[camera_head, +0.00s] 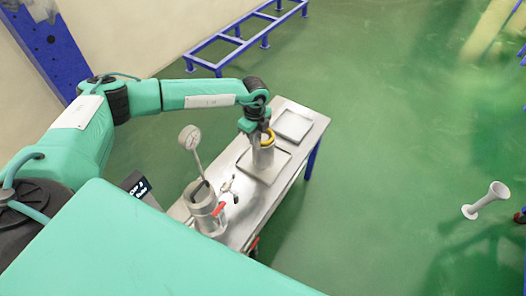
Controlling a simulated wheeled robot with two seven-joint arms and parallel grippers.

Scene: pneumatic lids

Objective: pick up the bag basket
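My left arm reaches over from the left, and my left gripper (266,134) points down at the top of this cylinder. Its fingers are dark and small and overlap the yellow ring, so I cannot tell whether they are shut on it. My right gripper is not in view.
The metal table (240,225) also bears a pot-like vessel (204,211) with a round gauge (190,137) and a red-handled fitting. A blue frame (228,50) stands behind. A white flared object (485,201) is over the green floor at right.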

